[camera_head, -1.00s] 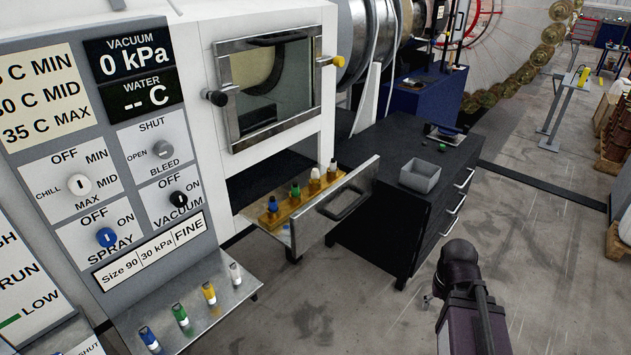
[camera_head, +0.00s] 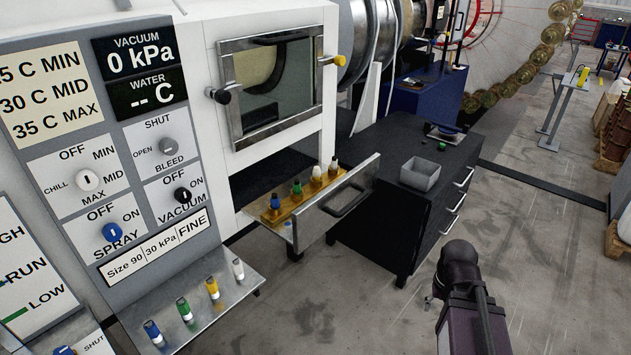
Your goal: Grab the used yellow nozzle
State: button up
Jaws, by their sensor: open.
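A yellow nozzle (camera_head: 212,289) stands upright on the metal shelf (camera_head: 232,305) below the control panel, between a green nozzle (camera_head: 184,309) and a white nozzle (camera_head: 238,269). A blue nozzle (camera_head: 154,334) is at the shelf's near left end. An open drawer (camera_head: 351,197) holds a golden rack (camera_head: 285,211) with several small nozzles, blue and pale ones among them. I cannot tell from their look which are used. My gripper (camera_head: 430,301) is low at the right, apart from shelf and drawer, over the floor. It is mostly hidden by my dark wrist. No object shows in it.
A black cabinet (camera_head: 393,215) with a grey bin (camera_head: 420,174) and a small green item (camera_head: 441,146) on top stands right of the drawer. The white machine's windowed door (camera_head: 275,85) is shut above the drawer. Grey floor (camera_head: 530,230) is clear at the right.

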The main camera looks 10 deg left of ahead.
aim_at(317, 171)
jog(key=k, duration=1.25)
jog(key=u, duration=0.45)
jog(key=i, duration=0.75)
jog(key=u, duration=0.65)
jog(key=i, duration=1.6)
jog(key=z, duration=0.35)
